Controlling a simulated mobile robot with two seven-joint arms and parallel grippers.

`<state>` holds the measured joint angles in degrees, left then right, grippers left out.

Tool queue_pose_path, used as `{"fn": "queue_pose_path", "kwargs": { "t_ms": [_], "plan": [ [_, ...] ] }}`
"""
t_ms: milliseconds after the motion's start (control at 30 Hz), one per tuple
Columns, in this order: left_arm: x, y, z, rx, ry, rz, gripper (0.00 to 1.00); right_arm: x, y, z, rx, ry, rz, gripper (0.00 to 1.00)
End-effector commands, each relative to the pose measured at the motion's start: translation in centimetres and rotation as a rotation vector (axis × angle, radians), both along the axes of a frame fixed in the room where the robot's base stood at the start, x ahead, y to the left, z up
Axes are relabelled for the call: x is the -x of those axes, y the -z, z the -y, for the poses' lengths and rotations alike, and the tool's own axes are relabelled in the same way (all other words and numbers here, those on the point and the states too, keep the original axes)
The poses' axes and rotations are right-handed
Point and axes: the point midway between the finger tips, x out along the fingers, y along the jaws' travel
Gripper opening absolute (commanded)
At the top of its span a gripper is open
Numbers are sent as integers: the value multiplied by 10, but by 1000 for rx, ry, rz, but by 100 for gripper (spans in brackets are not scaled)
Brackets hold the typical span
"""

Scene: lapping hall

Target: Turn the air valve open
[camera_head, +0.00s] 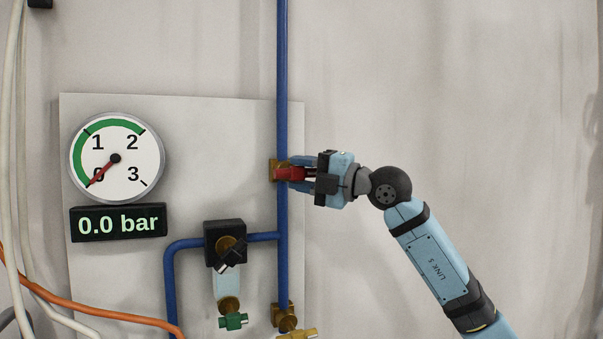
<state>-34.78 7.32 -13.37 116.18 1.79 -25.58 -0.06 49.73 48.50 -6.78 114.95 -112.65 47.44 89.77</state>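A red valve handle (291,174) sits on a brass fitting (276,171) on the vertical blue pipe (283,80). My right gripper (305,174) is at the red handle, coming from the right, with its fingers around the handle. The fingers hide part of the handle, and whether they press on it is hard to tell. The round gauge (130,160) has its red needle at 0, and the display (118,222) below it reads 0.0 bar. My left gripper is not in view.
A black regulator (225,242) with a clear bowl and a green valve handle (233,322) hangs left of the pipe. A yellow handle (297,334) is at the pipe's bottom. Orange (90,308) and white hoses run at the left. The wall at the right is bare.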

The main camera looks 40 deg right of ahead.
Motion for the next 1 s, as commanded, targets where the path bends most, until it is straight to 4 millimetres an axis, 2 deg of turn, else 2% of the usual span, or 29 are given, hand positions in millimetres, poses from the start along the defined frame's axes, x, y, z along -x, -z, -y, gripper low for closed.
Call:
{"fn": "queue_pose_path", "kwargs": {
  "t_ms": [33, 133, 167, 567, 1000],
  "plan": [
    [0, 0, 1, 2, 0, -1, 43, 0, 0, 0, 0, 0, 0, 25],
    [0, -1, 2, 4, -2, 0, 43, 0, 0, 0, 0, 0, 0, 2],
    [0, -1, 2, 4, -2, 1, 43, 0, 0, 0, 0, 0, 0, 0],
    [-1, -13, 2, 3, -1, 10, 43, 0, -4, 0, 63, 1, -15, 0],
    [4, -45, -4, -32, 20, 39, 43, 0, -11, 0, 405, 1, -97, 0]
  ]
}}
